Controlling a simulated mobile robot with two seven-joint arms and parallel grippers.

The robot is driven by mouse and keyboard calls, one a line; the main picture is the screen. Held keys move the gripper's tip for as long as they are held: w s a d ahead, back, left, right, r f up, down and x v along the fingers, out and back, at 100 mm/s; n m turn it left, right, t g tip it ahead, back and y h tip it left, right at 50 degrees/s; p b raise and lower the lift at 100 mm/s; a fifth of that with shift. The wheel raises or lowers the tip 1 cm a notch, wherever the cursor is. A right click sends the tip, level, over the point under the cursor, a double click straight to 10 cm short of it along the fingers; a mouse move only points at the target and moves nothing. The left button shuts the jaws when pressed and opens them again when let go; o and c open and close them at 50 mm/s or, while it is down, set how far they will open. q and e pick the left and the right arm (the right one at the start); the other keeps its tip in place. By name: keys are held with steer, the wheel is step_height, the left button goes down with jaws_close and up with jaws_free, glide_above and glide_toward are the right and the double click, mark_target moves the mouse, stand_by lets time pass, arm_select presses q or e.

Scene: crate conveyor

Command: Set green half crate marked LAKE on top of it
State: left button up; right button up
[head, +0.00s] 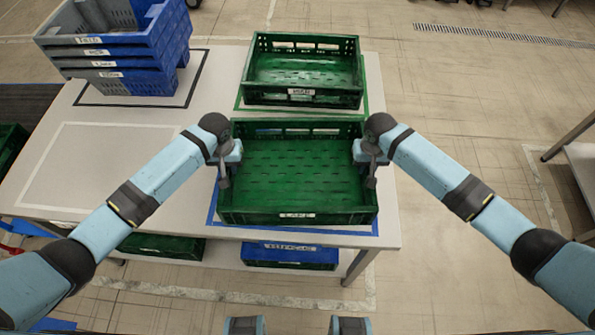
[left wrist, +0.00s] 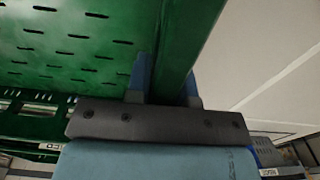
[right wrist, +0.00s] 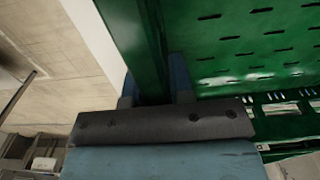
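The green half crate marked LAKE (head: 297,216) is at the front of the table, over the blue-taped square; I cannot tell whether it rests or is slightly raised. It looks level and empty. My left gripper (head: 224,172) has its fingers either side of the crate's left wall, which fills the gap in the left wrist view (left wrist: 170,85). My right gripper (head: 371,172) is likewise on the right wall, as the right wrist view shows (right wrist: 157,85). Another green crate (head: 301,93) stands just behind, in the green-taped square, empty, its label hard to read.
A stack of blue and grey crates (head: 110,52) stands at the back left in a black-taped square. A white-taped area (head: 95,165) on the table's left is bare. Below are green crates (head: 160,246) and a blue-topped crate (head: 290,252). Another table (head: 582,165) is at right.

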arm_select(q)
jaws_close()
arm_select(e)
jaws_close()
arm_select(q)
steer(key=shift+r, duration=0.15)
arm_select(e)
steer(key=shift+r, duration=0.1)
